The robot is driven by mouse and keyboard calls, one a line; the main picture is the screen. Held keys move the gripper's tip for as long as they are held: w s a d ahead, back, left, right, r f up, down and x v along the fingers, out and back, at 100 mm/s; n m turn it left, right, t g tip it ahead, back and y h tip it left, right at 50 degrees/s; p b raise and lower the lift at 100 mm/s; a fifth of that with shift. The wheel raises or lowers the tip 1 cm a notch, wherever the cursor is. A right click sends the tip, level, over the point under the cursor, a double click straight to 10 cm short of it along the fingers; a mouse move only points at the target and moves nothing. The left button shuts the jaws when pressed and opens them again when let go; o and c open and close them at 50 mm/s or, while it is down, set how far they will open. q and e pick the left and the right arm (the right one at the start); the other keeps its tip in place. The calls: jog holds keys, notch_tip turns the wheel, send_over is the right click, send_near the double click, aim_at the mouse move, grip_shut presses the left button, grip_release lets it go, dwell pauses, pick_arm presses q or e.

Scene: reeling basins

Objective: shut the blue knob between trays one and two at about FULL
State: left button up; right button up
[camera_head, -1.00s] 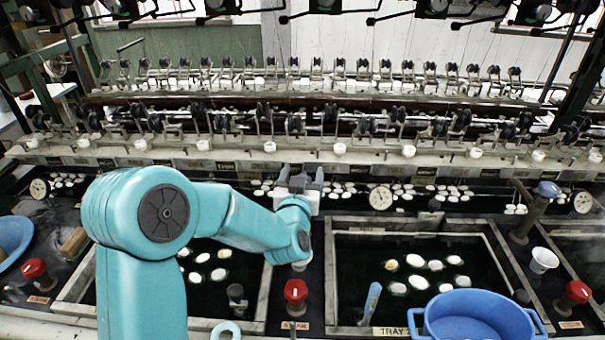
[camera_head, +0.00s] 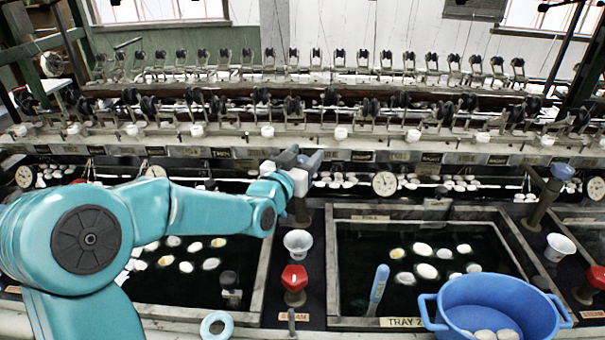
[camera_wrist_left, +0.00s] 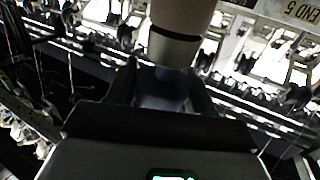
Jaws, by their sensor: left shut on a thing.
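My left gripper (camera_head: 300,160) is over the strip between the left tray (camera_head: 258,285) and the tray labelled TRAY 2 (camera_head: 330,262). Its fingers are shut on the blue knob, which is mostly hidden in the head view. In the left wrist view a dark bluish part of the knob (camera_wrist_left: 162,88) shows between the two fingers (camera_wrist_left: 165,95), with a pale cylinder beyond it. A brown post stands just below the gripper in the head view. I cannot read any setting mark on the knob. My right gripper is not in view.
A white cup (camera_head: 298,241) and a red STEAM knob (camera_head: 294,278) stand on the strip in front. A blue basin (camera_head: 450,311) sits at the front right. Another blue knob (camera_head: 563,171) tops a post farther right. White cocoons float in both trays.

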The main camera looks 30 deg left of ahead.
pick_arm(q)
jog(key=shift+f+m+h+b, duration=0.2)
jog(key=shift+m+h+b, duration=0.2)
jog(key=shift+h, duration=0.3)
jog(key=shift+r+m+h, duration=0.15)
jog(key=shift+m+h, duration=0.15)
jog(key=shift+h, duration=0.1)
jog(key=shift+r+m+h, duration=0.15)
jog(key=shift+m+h, duration=0.25)
jog(key=shift+h, duration=0.1)
jog(key=shift+d+r+m+h+p, duration=0.15)
jog(key=shift+m+h+p, duration=0.45)
jog(key=shift+h, duration=0.4)
jog(key=shift+d+m+h+p, duration=0.15)
jog(key=shift+m+h+p, duration=0.35)
jog(key=shift+h+p, duration=0.4)
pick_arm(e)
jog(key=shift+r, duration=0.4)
pick_arm(q)
jog(key=o, duration=1)
jog(key=shift+c, duration=0.2)
